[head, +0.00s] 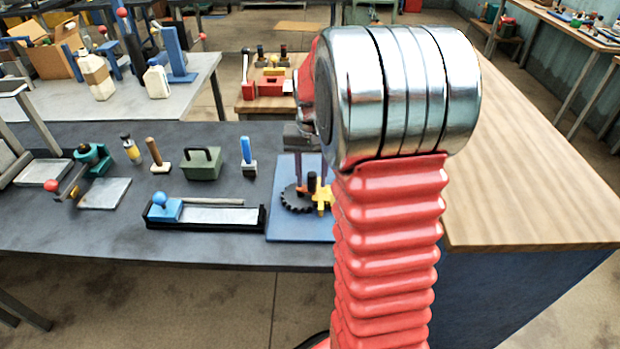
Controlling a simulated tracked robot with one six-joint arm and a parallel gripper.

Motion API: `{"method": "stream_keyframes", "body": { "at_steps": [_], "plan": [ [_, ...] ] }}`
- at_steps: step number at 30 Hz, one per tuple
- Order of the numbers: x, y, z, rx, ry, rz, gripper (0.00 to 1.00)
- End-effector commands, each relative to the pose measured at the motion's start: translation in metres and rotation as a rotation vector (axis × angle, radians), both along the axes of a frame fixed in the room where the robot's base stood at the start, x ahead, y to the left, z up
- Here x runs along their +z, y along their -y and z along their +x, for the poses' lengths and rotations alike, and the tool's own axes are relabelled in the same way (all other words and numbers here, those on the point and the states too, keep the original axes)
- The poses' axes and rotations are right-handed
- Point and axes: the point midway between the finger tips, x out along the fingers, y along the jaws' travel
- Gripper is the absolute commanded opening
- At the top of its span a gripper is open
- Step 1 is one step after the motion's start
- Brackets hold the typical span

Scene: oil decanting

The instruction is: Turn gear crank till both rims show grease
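A blue board (285,231) lies on the dark bench, left of my arm. On it are a black toothed gear (289,203) and a smaller yellow gear (324,204) at its right. A dark upright knob (312,181), perhaps the crank handle, rises between them, with a small orange piece beside it. My gripper (311,172) points down just above the gears, its fingertips close to the knob. Whether it touches or grips the knob is too small to tell. My arm covers the board's right side. Grease on the rims cannot be made out.
Left of the board lies a black tray (235,215) with a blue-knobbed slide. Behind it stand a green box (202,164), brushes and a bottle. A green clamp-like tool (92,155) is farther left. A wooden table (530,170) is at the right.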

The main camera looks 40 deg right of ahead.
Motion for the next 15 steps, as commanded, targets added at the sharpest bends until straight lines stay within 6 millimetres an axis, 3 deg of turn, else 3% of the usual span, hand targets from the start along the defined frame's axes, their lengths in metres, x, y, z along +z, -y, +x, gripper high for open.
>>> {"method": "stream_keyframes", "body": {
  "at_steps": [11, 15],
  "plan": [
    [-0.0053, -0.0002, -0.0002, 0.0, 0.0, 0.0, 0.38],
    [-0.0052, -0.0003, -0.0002, 0.0, 0.0, 0.0, 0.28]
  ]
}}
